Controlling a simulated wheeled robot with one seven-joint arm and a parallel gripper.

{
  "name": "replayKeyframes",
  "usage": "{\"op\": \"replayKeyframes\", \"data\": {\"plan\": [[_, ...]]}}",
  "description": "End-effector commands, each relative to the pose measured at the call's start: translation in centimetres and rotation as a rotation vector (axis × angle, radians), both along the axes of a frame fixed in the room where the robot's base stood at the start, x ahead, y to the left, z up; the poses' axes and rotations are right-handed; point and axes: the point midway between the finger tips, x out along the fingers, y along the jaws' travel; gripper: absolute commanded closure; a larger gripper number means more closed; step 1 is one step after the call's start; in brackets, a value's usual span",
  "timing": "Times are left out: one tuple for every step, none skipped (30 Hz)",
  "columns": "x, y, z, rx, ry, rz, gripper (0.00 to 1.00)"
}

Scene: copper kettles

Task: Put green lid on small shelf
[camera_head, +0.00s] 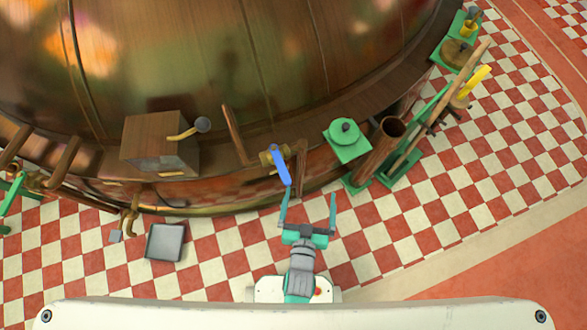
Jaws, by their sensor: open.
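A round green lid (345,131) with a knob sits on a square green base (348,153) at the edge of the copper kettle's wooden ledge, right of the centre. My gripper (308,202) is open and empty below and left of the lid, apart from it, with its two fingers pointing toward the kettle. I cannot tell for certain which thing is the small shelf; a narrow wooden ledge (380,112) runs around the kettle.
A tap with a blue lever (281,167) is close to my gripper's left finger. A brown tube (385,142) and long-handled tools (440,100) stand right of the lid. A wooden box (155,135) is left; a grey box (165,242) is on the checkered floor. Floor at lower right is clear.

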Motion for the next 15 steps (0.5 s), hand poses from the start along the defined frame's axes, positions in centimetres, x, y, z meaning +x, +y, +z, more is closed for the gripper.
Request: {"op": "replayKeyframes", "data": {"plan": [[-1.7, 0.7, 1.0, 0.0, 0.002, 0.015, 0.0], [-2.6, 1.1, 1.6, 0.0, 0.0, 0.022, 0.0], [-3.7, 1.6, 2.6, 0.001, -0.003, 0.033, 0.0], [-4.6, 1.9, 3.3, 0.001, -0.004, 0.04, 0.0], [-5.4, 2.2, 4.0, 0.002, -0.006, 0.048, 0.0], [-6.5, 2.6, 5.2, 0.001, -0.009, 0.059, 0.0], [-7.3, 3.0, 6.0, 0.001, -0.01, 0.069, 0.0], [-8.1, 3.2, 6.8, 0.002, -0.011, 0.077, 0.0], [-9.1, 3.6, 8.0, 0.003, -0.014, 0.088, 0.0], [-9.7, 3.8, 8.8, 0.004, -0.016, 0.096, 0.0], [-10.3, 4.0, 9.6, 0.004, -0.018, 0.102, 0.0], [-10.9, 4.2, 10.6, 0.005, -0.022, 0.111, 0.0], [-11.3, 4.4, 11.3, 0.005, -0.023, 0.117, 0.0], [-11.7, 4.5, 11.8, 0.005, -0.023, 0.122, 0.0], [-12.1, 4.7, 12.6, 0.005, -0.026, 0.128, 0.0]]}}
